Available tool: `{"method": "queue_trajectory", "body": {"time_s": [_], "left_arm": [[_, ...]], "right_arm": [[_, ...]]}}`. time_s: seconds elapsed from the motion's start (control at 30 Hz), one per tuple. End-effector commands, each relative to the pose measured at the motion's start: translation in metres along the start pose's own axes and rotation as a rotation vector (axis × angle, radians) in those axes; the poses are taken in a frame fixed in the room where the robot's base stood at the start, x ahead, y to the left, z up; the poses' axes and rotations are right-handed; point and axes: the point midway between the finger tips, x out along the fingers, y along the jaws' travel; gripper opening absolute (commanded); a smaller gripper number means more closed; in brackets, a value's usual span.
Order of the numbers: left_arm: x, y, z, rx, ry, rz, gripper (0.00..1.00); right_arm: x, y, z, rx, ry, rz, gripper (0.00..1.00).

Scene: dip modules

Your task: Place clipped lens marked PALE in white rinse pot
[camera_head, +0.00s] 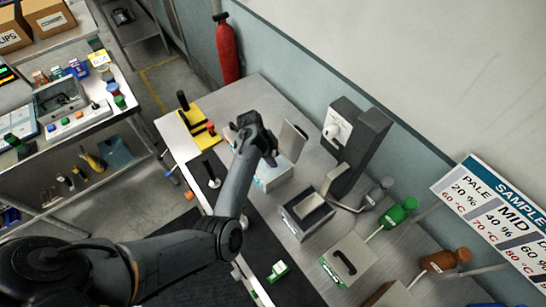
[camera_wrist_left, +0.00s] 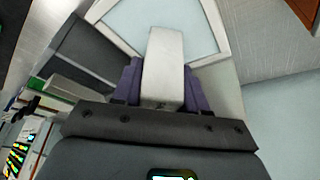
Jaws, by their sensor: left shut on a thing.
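My left gripper (camera_head: 264,152) is over a white and pale-blue box (camera_head: 276,172) on the bench, beside a tilted grey panel (camera_head: 293,139). In the left wrist view its purple fingers (camera_wrist_left: 162,85) are shut on a pale grey-white bar (camera_wrist_left: 163,62). Behind the bar is a white-framed pale-blue panel (camera_wrist_left: 205,25); I cannot tell whether the two are joined. I cannot make out a clipped lens marked PALE. I cannot tell which vessel is the white rinse pot. My right gripper is not in view.
A grey machine (camera_head: 357,135) stands behind the box. A small open-topped grey unit (camera_head: 305,214), green bottle (camera_head: 399,212) and brown bottle (camera_head: 443,260) are to the right. A black-handled plate (camera_head: 349,262) lies nearer. A yellow stand (camera_head: 192,118) is at the left.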

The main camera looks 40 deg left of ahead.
Motion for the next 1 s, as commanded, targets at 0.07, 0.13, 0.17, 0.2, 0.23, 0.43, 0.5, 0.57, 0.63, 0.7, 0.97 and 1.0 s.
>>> {"method": "queue_trajectory", "body": {"time_s": [0.07,0.13,0.17,0.2,0.23,0.43,0.5,0.57,0.63,0.7,0.97,1.0], "left_arm": [[0.0042,0.0001,0.0012,0.001,0.001,0.001,0.02],[0.0052,-0.0001,0.0017,0.002,0.000,-0.001,0.02],[0.0052,-0.0002,0.0018,0.002,0.000,-0.001,0.02],[0.0051,-0.0002,0.0018,0.002,0.000,-0.001,0.02],[0.0050,-0.0002,0.0018,0.002,0.000,-0.001,0.02],[0.0073,0.0000,0.0028,0.002,0.000,0.000,0.02],[0.0094,0.0000,0.0037,0.002,0.000,0.000,0.02],[0.0092,-0.0001,0.0036,0.001,0.000,-0.001,0.47],[0.0091,0.0000,0.0036,0.001,0.000,0.000,0.57],[0.0091,0.0001,0.0036,0.001,0.000,0.000,0.68],[0.0087,0.0001,0.0034,0.001,0.000,0.000,0.68],[0.0080,0.0000,0.0031,0.001,0.000,0.000,0.68]], "right_arm": [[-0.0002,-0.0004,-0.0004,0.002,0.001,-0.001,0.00],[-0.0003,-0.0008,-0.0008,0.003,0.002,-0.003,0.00],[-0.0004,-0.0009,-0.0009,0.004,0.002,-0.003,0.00],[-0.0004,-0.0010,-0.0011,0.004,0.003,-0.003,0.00],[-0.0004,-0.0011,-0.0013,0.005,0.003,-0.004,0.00],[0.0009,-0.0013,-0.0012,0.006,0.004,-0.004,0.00],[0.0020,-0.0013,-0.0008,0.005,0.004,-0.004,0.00],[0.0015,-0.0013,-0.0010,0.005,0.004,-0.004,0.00],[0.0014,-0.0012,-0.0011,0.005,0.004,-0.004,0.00],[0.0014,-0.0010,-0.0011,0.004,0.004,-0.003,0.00],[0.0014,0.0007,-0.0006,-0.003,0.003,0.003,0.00],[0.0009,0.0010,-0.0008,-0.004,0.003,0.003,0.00]]}}
